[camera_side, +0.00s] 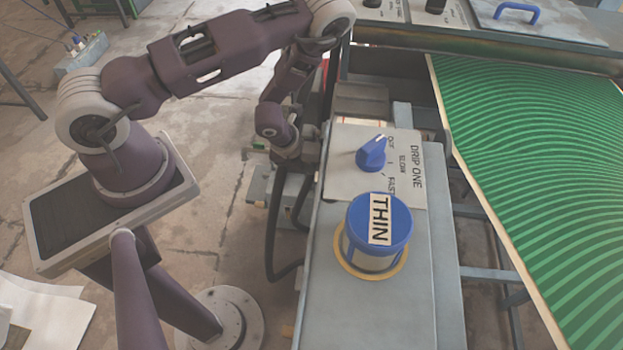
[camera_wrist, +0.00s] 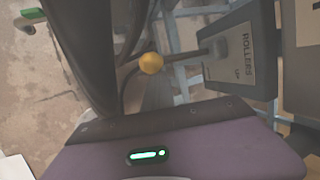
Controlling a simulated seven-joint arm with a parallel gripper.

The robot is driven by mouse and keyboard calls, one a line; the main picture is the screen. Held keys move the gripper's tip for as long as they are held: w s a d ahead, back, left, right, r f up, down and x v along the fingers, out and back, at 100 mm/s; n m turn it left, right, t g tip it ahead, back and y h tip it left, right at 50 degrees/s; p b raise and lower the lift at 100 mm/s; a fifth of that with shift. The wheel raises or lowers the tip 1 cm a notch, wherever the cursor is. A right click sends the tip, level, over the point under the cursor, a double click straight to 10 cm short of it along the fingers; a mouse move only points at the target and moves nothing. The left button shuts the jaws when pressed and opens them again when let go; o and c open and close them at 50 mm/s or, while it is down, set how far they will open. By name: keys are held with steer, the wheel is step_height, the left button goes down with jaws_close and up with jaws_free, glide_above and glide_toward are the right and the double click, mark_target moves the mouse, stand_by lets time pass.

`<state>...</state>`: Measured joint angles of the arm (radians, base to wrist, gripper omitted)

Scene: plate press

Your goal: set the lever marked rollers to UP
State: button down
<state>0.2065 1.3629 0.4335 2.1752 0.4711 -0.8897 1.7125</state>
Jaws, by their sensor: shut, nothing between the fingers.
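The lever marked rollers shows in the wrist view as a yellow ball knob (camera_wrist: 151,63) on a thin rod. The rod runs right to a grey block on the panel lettered ROLLERS (camera_wrist: 238,60). Small lettering at the panel's lower end is hard to read. My gripper (camera_wrist: 157,88) is shut and empty, its dark fingers just below the knob in the picture. I cannot tell whether they touch it. In the side view my gripper (camera_side: 300,152) is low beside the grey machine housing, largely hidden, and I cannot make out the lever there.
A grey housing (camera_side: 430,290) carries a blue knob (camera_side: 372,153) marked DRIP ONE and a blue-capped pot (camera_side: 381,218) labelled THIN. A green striped belt (camera_side: 540,170) lies to the right. Dark hoses (camera_side: 272,240) hang at the housing's left. Open floor lies beyond.

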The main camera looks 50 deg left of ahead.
steer(key=s+d+f+t+h, duration=0.1)
steer(key=d+f+t+h, duration=0.3)
steer(key=f, duration=0.9)
steer(key=s+a+r+n, duration=0.1)
steer(key=s+a+r, duration=0.2)
steer(key=s+r, duration=0.3)
steer(key=w+a+r+n+g+y, duration=0.1)
steer(key=w+a+r+n, duration=0.1)
steer(key=w+a+r, duration=0.5)
steer(key=w+a+r+n+y, duration=0.2)
steer(key=w+r, duration=0.2)
steer(key=r, duration=0.4)
step_height(320, 180, up, 21)
steer(key=n+y, duration=0.3)
steer(key=n, duration=0.6)
steer(key=s+d+r+n+g, duration=0.1)
steer(key=s+d+r+n, duration=0.55)
steer(key=s+r, duration=0.45)
steer(key=s+d+r+n+h, duration=0.1)
steer(key=s+d+n, duration=0.2)
steer(key=s, duration=0.3)
steer(key=s+d+r+n+g, duration=0.1)
steer(key=s+d+r+n, duration=0.1)
steer(key=s, duration=0.5)
steer(key=shift+s+d+r+n+h, duration=0.2)
steer(key=shift+d+n+h, duration=0.25)
steer(key=shift+d, duration=0.3)
